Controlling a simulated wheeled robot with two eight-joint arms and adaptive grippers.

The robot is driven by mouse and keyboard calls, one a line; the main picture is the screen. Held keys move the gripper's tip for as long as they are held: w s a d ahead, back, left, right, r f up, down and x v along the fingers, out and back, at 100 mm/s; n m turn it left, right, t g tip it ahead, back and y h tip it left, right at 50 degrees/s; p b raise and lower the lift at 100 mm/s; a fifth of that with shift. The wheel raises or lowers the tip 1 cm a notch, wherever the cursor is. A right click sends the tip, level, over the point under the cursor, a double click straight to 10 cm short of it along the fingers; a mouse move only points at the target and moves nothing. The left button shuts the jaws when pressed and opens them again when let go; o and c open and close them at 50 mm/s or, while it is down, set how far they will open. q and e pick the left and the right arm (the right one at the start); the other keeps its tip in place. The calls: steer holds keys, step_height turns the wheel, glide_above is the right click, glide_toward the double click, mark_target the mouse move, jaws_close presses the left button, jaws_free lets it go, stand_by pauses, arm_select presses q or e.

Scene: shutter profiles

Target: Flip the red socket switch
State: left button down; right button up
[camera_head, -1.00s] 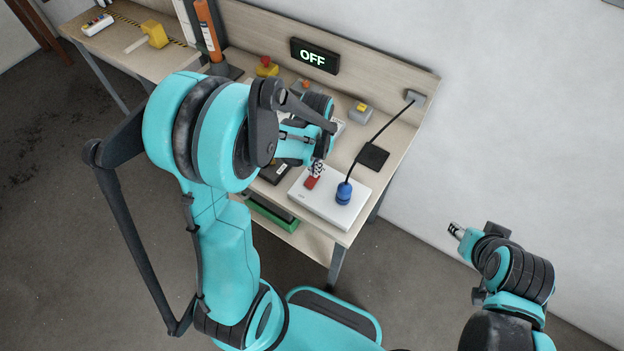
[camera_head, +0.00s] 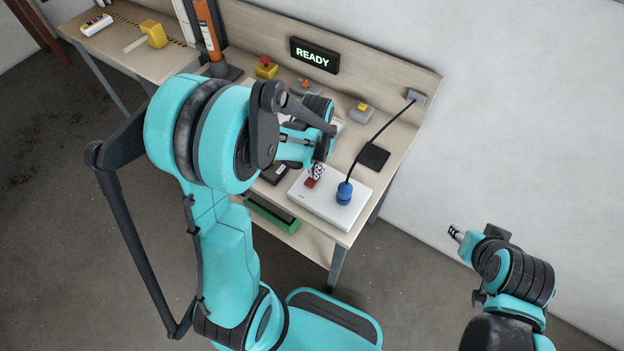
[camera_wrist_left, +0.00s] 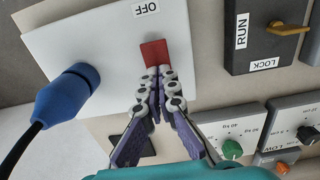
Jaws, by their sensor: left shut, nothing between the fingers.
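The red socket switch (camera_head: 312,182) is on a white socket box (camera_head: 330,208) near the table's front right corner. In the left wrist view the red switch (camera_wrist_left: 155,52) lies just beyond my fingertips, below the OFF label (camera_wrist_left: 146,7). My left gripper (camera_head: 317,170) is shut and empty. Its tips are at the switch's near edge, touching it or very close; I cannot tell which. A blue plug (camera_head: 344,193) with a black cable sits in the box to the right. My right gripper (camera_head: 455,232) is off to the right over the floor, too small to judge.
A display (camera_head: 314,55) at the back reads READY. A black box (camera_wrist_left: 266,37) labelled RUN and LOCK stands close beside the socket box. Dial boxes (camera_wrist_left: 231,148) and a yellow-and-red button (camera_head: 266,68) are also on the table. A dark square pad (camera_head: 373,157) lies at right.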

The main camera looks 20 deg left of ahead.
arm_select(q)
steer(key=shift+r, duration=0.1)
steer(key=shift+r+p, duration=2.7)
steer(key=shift+r, duration=0.75)
steer(key=shift+s+b, duration=0.1)
steer(key=shift+b, duration=0.2)
steer(key=s+d+r+n+t+b, duration=0.1)
steer(key=s+d+r+t+b, duration=0.2)
steer(key=s+t+b, duration=0.4)
steer(key=s+d+b, duration=0.1)
steer(key=s+b, duration=0.1)
steer(key=shift+s+n+b, duration=0.3)
steer(key=shift+b, duration=0.05)
